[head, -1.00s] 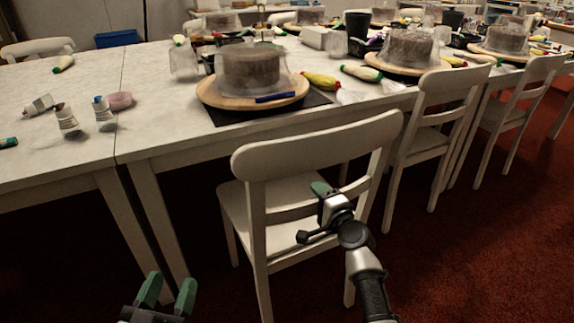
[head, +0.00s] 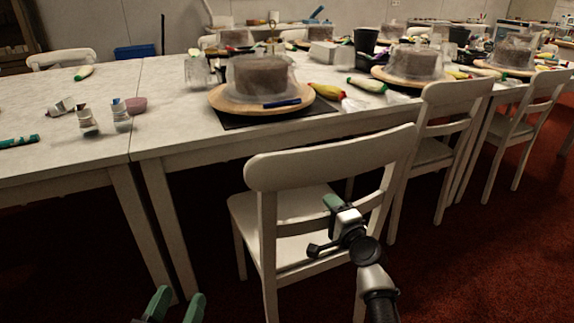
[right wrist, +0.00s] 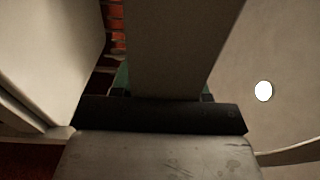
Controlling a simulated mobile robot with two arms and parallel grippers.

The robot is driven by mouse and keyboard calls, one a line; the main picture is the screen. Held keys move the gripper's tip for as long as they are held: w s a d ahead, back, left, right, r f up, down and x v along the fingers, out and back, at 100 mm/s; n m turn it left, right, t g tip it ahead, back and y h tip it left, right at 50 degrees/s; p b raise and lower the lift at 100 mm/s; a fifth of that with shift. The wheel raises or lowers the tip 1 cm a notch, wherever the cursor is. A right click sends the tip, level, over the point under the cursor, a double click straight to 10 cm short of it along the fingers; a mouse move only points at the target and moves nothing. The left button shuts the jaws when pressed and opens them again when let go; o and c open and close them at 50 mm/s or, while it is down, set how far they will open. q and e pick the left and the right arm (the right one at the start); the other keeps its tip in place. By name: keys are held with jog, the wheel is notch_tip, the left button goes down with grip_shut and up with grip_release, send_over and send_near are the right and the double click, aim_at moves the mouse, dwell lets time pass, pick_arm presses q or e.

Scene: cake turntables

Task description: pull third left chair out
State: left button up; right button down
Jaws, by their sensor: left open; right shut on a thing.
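A white wooden chair (head: 330,158) stands at the near side of the long table (head: 205,139), its back towards me. Its seat (head: 246,216) reaches towards the table. In the head view my right gripper (head: 334,203) is at the lower crossbar of the chair's back and shut on it. In the right wrist view a pale bar of the chair (right wrist: 180,50) runs between the dark jaws, with little of the green fingertips showing. My left gripper (head: 176,305) is open and empty at the bottom edge, apart from the chair.
More white chairs (head: 447,97) (head: 528,107) stand to the right along the table. A cake on a wooden turntable (head: 225,102) sits above the held chair. Red carpet (head: 460,270) is open at lower right.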

jog(key=shift+f, duration=0.5)
jog(key=c, duration=0.6)
grip_release()
jog(key=shift+o, duration=0.4)
jog(key=shift+a+f, duration=0.1)
jog(key=shift+s, duration=0.1)
